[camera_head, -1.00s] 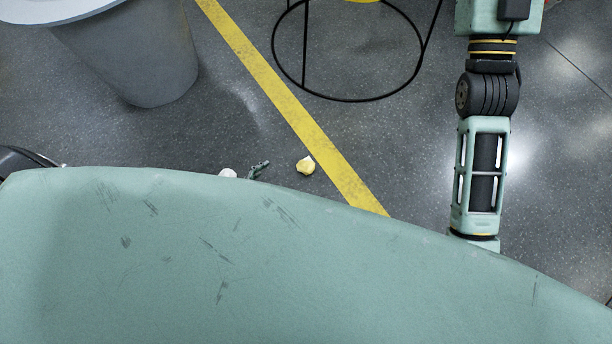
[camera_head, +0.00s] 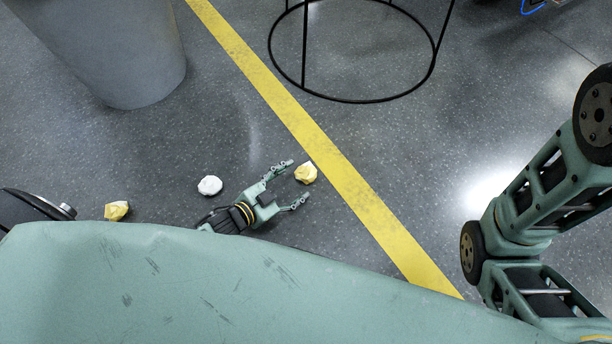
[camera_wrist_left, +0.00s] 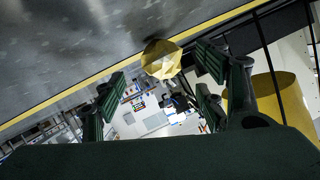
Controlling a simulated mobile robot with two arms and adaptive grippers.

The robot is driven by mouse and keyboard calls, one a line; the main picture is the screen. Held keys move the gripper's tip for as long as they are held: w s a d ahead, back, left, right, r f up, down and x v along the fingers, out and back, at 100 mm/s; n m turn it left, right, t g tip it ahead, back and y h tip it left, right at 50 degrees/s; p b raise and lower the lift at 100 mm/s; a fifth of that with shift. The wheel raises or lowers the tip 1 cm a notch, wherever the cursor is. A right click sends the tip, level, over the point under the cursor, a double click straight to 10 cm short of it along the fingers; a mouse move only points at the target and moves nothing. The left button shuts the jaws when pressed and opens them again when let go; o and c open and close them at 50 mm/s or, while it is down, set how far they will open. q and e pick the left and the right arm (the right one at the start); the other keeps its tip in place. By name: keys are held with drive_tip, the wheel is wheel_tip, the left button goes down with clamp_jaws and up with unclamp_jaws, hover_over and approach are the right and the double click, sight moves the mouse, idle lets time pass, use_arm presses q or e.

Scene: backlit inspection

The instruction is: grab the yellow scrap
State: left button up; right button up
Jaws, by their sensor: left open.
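A crumpled yellow scrap (camera_head: 306,173) lies on the dark floor at the left edge of the yellow floor line. My left gripper (camera_head: 298,180) is open low by the floor, its fingers pointing right at this scrap. The scrap is at the mouth of the fingers, and no finger is closed on it. In the left wrist view the yellow scrap (camera_wrist_left: 161,59) shows ahead between the spread fingers of the left gripper (camera_wrist_left: 160,85). A second yellow scrap (camera_head: 116,211) lies farther left. My right gripper is out of view.
A white scrap (camera_head: 210,185) lies left of my left gripper. A grey bin (camera_head: 135,60) stands at upper left, and a black ring-footed stand (camera_head: 305,50) at top centre. The yellow floor line (camera_head: 345,195) runs diagonally. Floor between bin and scraps is clear.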

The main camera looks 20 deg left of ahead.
sight(300, 178)
use_arm(q)
drive_tip(key=b+x, duration=0.3)
drive_tip(key=x, duration=0.1)
drive_tip(key=shift+w+a+f, duration=0.1)
drive_tip(key=shift+f, duration=0.05)
drive_tip(key=shift+w+d+b, duration=0.25)
drive_tip(key=shift+w+b, duration=0.2)
drive_tip(key=shift+b, duration=0.05)
drive_tip(key=c, duration=0.8)
